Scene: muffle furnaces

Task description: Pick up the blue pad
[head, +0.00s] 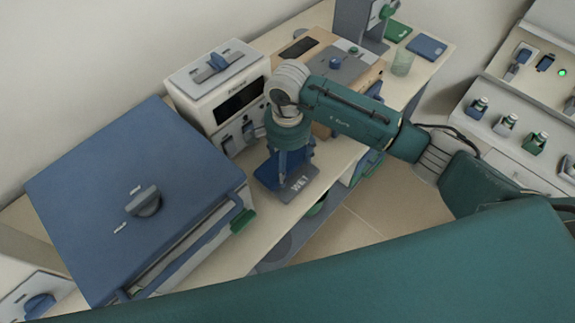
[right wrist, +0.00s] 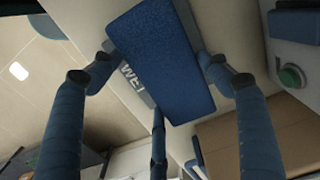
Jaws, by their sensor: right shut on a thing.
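The blue pad (right wrist: 162,62) is a flat textured slab held between the fingers of my right gripper (right wrist: 146,72) in the right wrist view. In the head view my right gripper (head: 284,172) points down, and only parts of the blue pad (head: 267,172) show around its fingers. A grey plate marked WET (head: 299,184) lies right beside and below the pad. I cannot tell whether the pad is clear of the plate. A second blue pad (head: 427,47) lies at the far end of the bench. My left gripper is not in view.
A large blue-topped furnace (head: 90,190) stands to the left, and a white instrument box (head: 217,80) stands just behind my gripper. A glass beaker (head: 402,64) and a green pad (head: 397,31) are at the far end. The bench's front edge is close by.

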